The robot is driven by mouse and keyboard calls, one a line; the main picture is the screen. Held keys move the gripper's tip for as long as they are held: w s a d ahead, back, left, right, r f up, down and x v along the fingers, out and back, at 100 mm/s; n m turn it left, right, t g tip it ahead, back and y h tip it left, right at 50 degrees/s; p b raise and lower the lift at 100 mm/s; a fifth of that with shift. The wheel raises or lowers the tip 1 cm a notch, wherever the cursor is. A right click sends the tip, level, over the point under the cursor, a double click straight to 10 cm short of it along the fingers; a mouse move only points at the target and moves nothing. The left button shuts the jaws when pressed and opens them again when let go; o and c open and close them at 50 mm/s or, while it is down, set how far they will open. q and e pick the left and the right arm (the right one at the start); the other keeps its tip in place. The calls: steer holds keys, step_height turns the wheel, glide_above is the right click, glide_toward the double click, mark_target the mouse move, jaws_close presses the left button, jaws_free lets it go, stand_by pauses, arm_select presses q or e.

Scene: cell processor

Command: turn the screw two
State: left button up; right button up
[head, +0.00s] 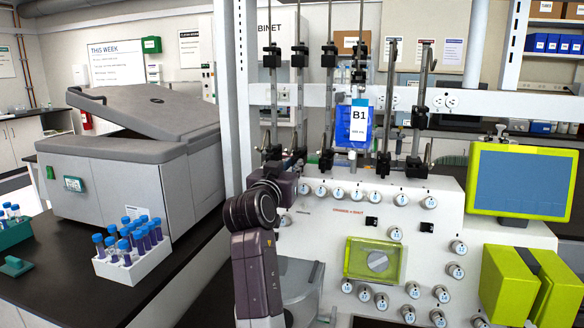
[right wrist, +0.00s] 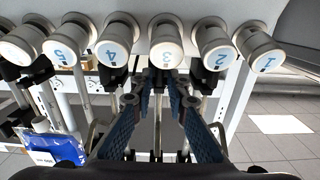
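Screw two is a white round knob (right wrist: 215,57) with a blue 2 on its face, in the top row of the right wrist view, between knob 1 (right wrist: 265,60) and knob 3 (right wrist: 166,53). My right gripper (right wrist: 163,98) has its two blue-padded fingers spread with nothing between them, below knob 3 in that view and apart from the knobs. In the head view my right gripper (head: 284,165) is at the left end of the machine's upper knob row; its fingertips are dark against the rods. Which head-view knob is number 2 is too small to tell. My left gripper is not in view.
Vertical rods with black clamps (head: 329,105) stand behind the knobs, with a blue B1 bag (head: 358,125) hanging among them. A green-framed screen (head: 520,180) is at the right. A tube rack (head: 130,262) and a grey centrifuge (head: 110,190) occupy the left bench.

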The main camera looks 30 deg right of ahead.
step_height(320, 180, up, 10)
stand_by(0.6)
stand_by(0.4)
